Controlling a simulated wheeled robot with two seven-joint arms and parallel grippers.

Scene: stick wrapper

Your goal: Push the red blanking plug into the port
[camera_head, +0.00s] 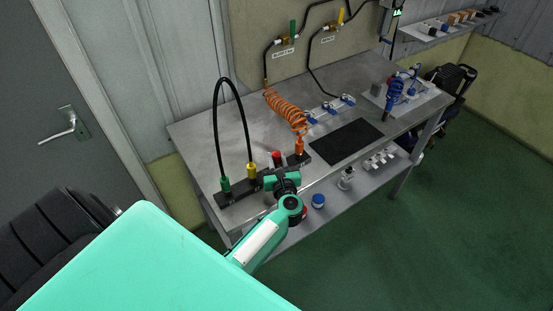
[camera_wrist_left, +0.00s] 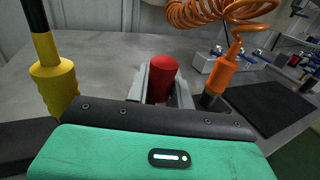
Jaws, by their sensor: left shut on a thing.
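The red blanking plug (camera_head: 276,155) shows just beyond my left gripper (camera_head: 275,172) in the head view. In the left wrist view the red plug (camera_wrist_left: 162,78) stands upright between the grey fingers of the left gripper (camera_wrist_left: 160,95), which is shut on it. The black port block (camera_head: 236,194) lies along the bench's front edge, with a green fitting (camera_head: 225,184) and a yellow fitting (camera_head: 252,170) at its left part. An orange fitting (camera_head: 298,147) stands at its right end. The plug's lower end and the port beneath it are hidden. My right gripper is not in view.
A black hose (camera_head: 217,120) arches between the green and yellow fittings. An orange coiled hose (camera_head: 285,112) rises from the orange fitting, close to the plug. A black mat (camera_head: 346,141) lies on the right. The bench behind the block is clear.

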